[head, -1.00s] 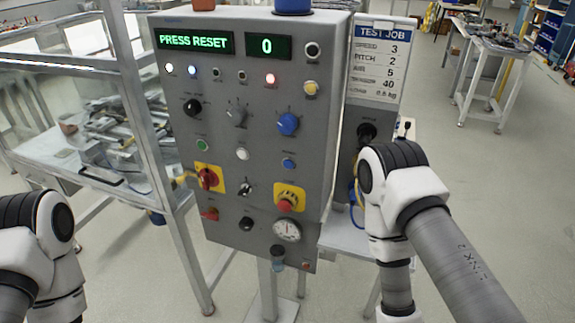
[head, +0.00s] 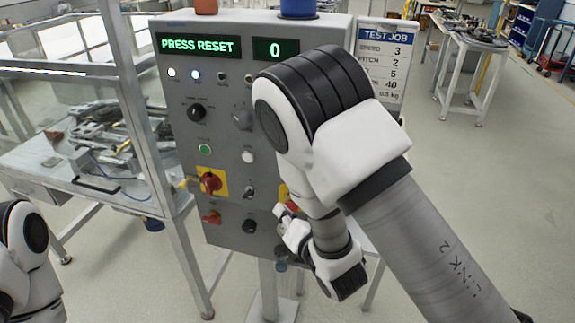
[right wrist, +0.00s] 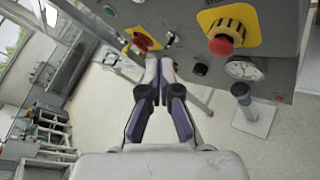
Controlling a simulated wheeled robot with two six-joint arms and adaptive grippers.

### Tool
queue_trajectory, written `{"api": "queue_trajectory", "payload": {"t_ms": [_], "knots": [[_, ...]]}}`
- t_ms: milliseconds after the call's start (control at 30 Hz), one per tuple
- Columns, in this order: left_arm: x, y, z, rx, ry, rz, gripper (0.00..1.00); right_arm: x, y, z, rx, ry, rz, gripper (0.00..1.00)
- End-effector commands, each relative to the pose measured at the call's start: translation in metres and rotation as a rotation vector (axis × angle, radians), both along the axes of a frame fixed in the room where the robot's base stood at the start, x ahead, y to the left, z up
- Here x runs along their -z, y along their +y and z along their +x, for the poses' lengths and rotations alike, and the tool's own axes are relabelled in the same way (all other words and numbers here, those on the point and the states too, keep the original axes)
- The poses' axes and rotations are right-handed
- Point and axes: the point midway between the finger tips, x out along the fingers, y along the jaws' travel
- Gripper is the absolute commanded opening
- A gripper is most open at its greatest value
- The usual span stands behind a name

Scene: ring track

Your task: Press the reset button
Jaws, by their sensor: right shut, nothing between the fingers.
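The grey control panel (head: 222,222) shows "PRESS RESET" on its green display (head: 199,45). A green button (head: 204,149) and a white button (head: 248,156) are visible; their labels are too small to read. My right arm hides the panel's right part, including the blue button seen earlier. My right gripper (head: 284,222) is low in front of the panel, its fingers partly hidden. In the right wrist view, the gripper (right wrist: 159,66) is shut and empty, fingertips pointing at the lower panel near a black knob (right wrist: 200,69). My left gripper is out of view.
A red mushroom button (right wrist: 221,45) on a yellow plate and a gauge (right wrist: 243,69) are right of the fingers in the wrist view. A red rotary switch (head: 210,182) is on the panel's left. A glazed metal frame (head: 150,150) stands left of the panel.

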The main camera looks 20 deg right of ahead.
Motion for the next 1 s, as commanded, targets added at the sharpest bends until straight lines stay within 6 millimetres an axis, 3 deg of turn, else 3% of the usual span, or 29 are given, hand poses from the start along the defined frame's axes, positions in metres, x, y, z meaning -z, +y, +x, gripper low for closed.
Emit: {"api": "queue_trajectory", "payload": {"t_ms": [100,200,633,1000], "knots": [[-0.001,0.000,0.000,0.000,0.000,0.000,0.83,-0.024,0.006,0.005,-0.016,-0.047,-0.012,0.00],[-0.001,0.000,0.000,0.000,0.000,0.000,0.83,-0.030,0.006,0.007,-0.015,-0.058,-0.012,0.00],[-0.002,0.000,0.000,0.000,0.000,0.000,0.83,-0.029,0.002,0.013,-0.012,-0.055,-0.007,0.00],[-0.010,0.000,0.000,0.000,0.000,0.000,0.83,-0.030,-0.028,0.055,-0.010,-0.054,-0.004,0.00]]}}
